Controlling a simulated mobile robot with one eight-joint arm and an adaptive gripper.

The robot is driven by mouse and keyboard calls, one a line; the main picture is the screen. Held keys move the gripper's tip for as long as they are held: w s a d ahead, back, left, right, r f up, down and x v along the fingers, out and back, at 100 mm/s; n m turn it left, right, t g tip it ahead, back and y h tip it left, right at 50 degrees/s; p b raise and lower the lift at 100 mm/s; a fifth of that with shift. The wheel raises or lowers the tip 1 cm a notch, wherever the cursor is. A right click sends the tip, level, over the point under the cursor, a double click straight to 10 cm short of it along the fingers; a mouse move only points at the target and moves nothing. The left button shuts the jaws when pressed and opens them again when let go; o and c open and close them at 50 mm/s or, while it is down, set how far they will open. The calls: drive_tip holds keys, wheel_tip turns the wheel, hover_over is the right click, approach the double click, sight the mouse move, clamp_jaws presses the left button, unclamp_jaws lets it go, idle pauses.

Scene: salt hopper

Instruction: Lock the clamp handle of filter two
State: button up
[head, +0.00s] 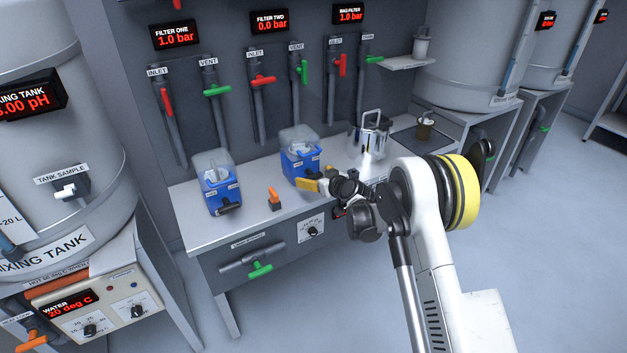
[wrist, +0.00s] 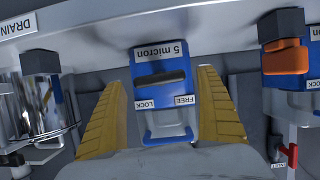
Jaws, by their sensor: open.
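Filter two is the blue housing with a clear top (head: 300,145), on the bench below the "FILTER TWO" display reading 0.0 bar (head: 271,22). In the wrist view its blue body (wrist: 160,63) carries a "5 micron" label and appears upside down. Its dark clamp handle (wrist: 160,78) lies crosswise above the LOCK (wrist: 146,104) and FREE (wrist: 184,100) labels. I cannot tell which label it is set to. My gripper (head: 310,183) is open at the filter's front. In the wrist view its yellow fingers (wrist: 163,110) stand either side of the blue body, with nothing gripped.
A similar blue filter (head: 217,185) stands to the left, with an orange handle (head: 274,199) between them. A steel bag filter vessel (head: 372,133) stands close on the right. Pipes and valves line the wall behind. Clear floor lies before the bench.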

drive_tip(key=shift+w+a, duration=0.15)
drive_tip(key=shift+w, duration=0.05)
drive_tip(key=c, duration=1.2)
drive_tip(key=shift+m, duration=0.3)
drive_tip(key=o, duration=1.2)
drive_tip(key=v, duration=1.2)
drive_tip(key=shift+w, duration=0.1)
